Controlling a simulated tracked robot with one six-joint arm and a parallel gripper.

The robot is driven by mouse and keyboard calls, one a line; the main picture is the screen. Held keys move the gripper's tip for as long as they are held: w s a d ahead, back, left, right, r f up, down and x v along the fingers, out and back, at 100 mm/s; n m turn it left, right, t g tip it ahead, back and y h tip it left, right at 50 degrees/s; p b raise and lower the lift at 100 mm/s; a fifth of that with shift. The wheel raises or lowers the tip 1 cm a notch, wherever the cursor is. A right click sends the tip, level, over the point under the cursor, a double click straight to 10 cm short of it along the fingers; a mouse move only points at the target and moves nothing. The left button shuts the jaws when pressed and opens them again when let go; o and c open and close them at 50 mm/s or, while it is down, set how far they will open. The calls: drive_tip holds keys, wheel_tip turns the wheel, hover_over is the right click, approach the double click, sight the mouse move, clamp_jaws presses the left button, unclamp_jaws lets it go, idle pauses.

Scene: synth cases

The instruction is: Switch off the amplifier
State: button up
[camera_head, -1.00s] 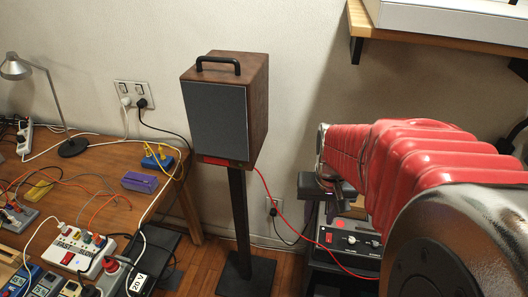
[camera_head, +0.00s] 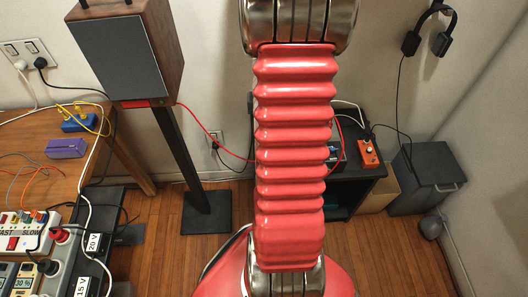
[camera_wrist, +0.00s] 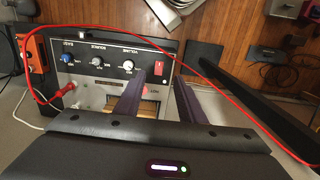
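The amplifier (camera_wrist: 113,50) shows in the wrist view as a dark front panel with a row of knobs (camera_wrist: 128,67), upside down in the picture. A red rocker switch (camera_wrist: 158,67) sits at the right part of its panel. I cannot tell which way the rocker is pressed. My gripper (camera_wrist: 157,80) is open, its two dark purple fingers apart and empty in front of the panel, near the switch. In the head view my arm hides most of the amplifier (camera_head: 337,151), and my gripper is hidden there too.
A red cable (camera_wrist: 225,95) crosses the wrist view close to the right finger. An orange box (camera_wrist: 35,52) stands beside the amplifier; it also shows in the head view (camera_head: 368,151). A speaker (camera_head: 122,50) stands left on a stand.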

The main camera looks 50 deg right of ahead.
drive_tip(key=shift+w+d, duration=0.15)
drive_tip(key=shift+w, duration=0.05)
wheel_tip(320, 180, down, 14)
drive_tip(key=shift+r, duration=0.15)
idle(1.0)
drive_tip(key=shift+c, duration=0.4)
clamp_jaws()
